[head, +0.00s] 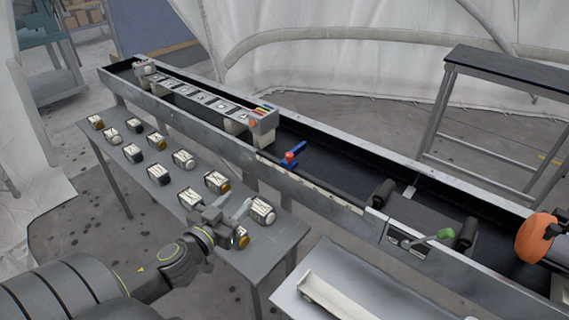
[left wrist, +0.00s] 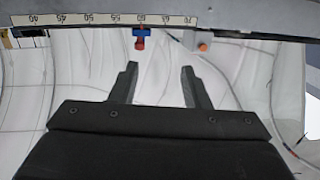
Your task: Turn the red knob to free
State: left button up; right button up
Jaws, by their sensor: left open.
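The red knob (head: 289,157) sits on a blue lever-like part (head: 298,151) at the near rail of the long dark trough. In the left wrist view the red knob (left wrist: 140,43) hangs below a blue piece (left wrist: 139,31), under a numbered scale strip (left wrist: 100,20), near the 60 mark. My left gripper (head: 240,222) is over the near table, left of and nearer than the knob, apart from it. In the left wrist view its two fingers (left wrist: 159,70) are spread with nothing between them; the knob is beyond the left finger. My right gripper is not in view.
The trough's wall (head: 330,200) borders the knob. A green-knobbed lever (head: 445,234) and an orange round part (head: 535,238) are farther right.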

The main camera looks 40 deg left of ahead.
pick_arm(q)
jog(key=d+r+m+t+h, duration=0.1)
jog(key=d+r+h, duration=0.1)
jog(key=p, duration=1)
send_near(288, 158)
jog(key=w, duration=0.7)
jog(key=shift+w+a+f, duration=0.1)
jog(key=shift+w+a, duration=0.05)
jog(key=shift+w, duration=0.1)
jog(key=shift+w+f, duration=0.1)
jog(key=shift+w, duration=0.5)
grip_shut()
jog(key=n+y+b, duration=0.1)
jog(key=y+b, duration=0.1)
jog(key=b, duration=0.5)
jog(key=shift+w+b, duration=0.1)
jog(key=shift+b, duration=0.2)
jog(key=shift+d+y+b, duration=0.2)
jog(key=shift+y+b, duration=0.1)
jog(key=shift+b, duration=0.15)
